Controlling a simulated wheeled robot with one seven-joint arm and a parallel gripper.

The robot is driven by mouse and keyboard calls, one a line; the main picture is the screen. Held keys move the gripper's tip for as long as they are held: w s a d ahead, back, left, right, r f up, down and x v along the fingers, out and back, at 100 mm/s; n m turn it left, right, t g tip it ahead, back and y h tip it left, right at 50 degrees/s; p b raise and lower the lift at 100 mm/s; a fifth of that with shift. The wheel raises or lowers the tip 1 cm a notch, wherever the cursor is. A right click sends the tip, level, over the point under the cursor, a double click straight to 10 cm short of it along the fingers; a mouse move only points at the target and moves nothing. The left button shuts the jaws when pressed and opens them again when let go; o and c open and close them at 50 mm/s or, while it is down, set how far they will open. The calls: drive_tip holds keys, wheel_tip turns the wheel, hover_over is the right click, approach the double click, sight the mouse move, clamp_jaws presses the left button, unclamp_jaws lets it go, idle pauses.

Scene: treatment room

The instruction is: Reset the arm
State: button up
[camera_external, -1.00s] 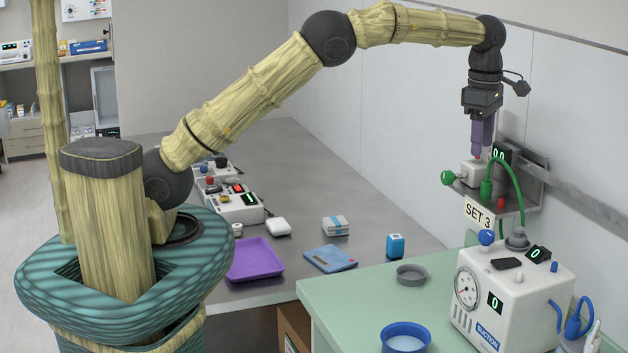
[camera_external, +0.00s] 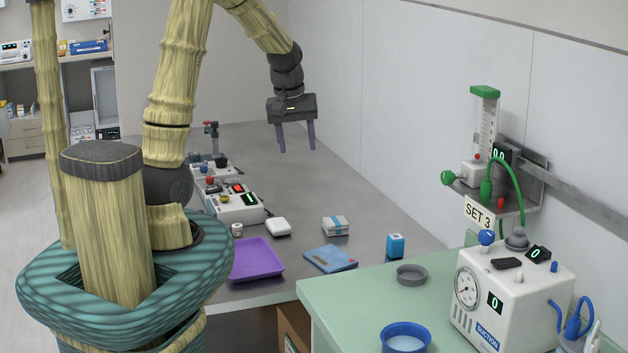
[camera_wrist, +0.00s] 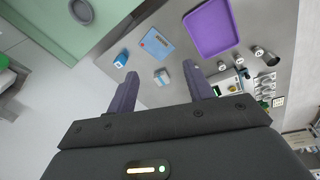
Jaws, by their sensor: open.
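My gripper (camera_external: 297,137) hangs in the air above the grey table, pointing down. Its two purple fingers are spread apart with nothing between them. In the wrist view, my gripper (camera_wrist: 160,90) also shows open and empty, with the table far below it. My arm is folded back and up, and part of it is cut off by the top of the outside view.
On the grey table (camera_external: 330,205) are a purple tray (camera_external: 256,260), a blue pack (camera_external: 330,258), a small box (camera_external: 335,225) and white devices (camera_external: 235,208). The green counter (camera_external: 350,300) holds a suction unit (camera_external: 510,300). A flowmeter (camera_external: 484,125) stands on the wall shelf.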

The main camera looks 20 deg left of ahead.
drive_tip(key=s+a+f+m, duration=0.3)
drive_tip(key=s+a+m, duration=0.1)
drive_tip(key=s+a, duration=0.4)
drive_tip(key=shift+s+a+f+m+t+y, duration=0.15)
drive_tip(key=shift+s+f+m+t+y, duration=0.2)
drive_tip(key=shift+s, duration=0.7)
drive_tip(key=shift+f, duration=0.1)
drive_tip(key=s+b+x, duration=0.3)
drive_tip(key=b+x, duration=1)
drive_tip(key=b, duration=0.1)
drive_tip(key=shift+f, duration=0.6)
drive_tip(key=shift+r, duration=0.1)
